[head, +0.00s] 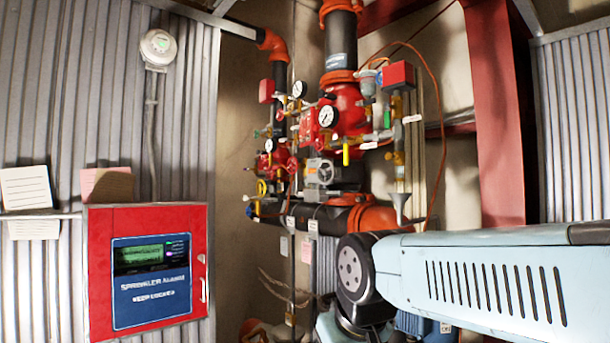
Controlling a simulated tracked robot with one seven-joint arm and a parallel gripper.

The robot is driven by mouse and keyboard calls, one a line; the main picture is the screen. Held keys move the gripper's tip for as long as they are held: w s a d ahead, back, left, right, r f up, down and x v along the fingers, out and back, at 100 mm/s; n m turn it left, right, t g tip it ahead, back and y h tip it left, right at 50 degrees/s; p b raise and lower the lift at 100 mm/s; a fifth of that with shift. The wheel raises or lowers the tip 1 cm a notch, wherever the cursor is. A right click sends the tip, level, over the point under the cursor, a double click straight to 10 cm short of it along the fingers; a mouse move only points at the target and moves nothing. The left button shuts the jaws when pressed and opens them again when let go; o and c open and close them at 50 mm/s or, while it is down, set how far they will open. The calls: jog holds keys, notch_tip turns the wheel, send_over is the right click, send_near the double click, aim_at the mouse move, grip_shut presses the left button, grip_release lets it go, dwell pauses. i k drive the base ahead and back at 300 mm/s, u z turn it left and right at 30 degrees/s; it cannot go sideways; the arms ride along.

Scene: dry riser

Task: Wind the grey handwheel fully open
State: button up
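A grey valve gearbox (318,170) sits on the riser pipework in the middle of the head view, below the large red valve body. A small round grey part on its front (326,173) looks like the grey handwheel, but it is too small for me to tell its spokes or how far it is turned. My light blue arm crosses the lower right, and its dark joint is in front of the lower pipework. My gripper is not in view. I see nothing touching the grey wheel.
A red sprinkler alarm panel (148,268) hangs at left. An orange hose (441,150) loops at right, near a red steel column (497,120). Corrugated walls stand on both sides.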

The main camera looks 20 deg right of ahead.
aim_at(325, 172)
jog(key=z, duration=0.15)
jog(key=i, duration=0.9)
jog(key=u, duration=0.05)
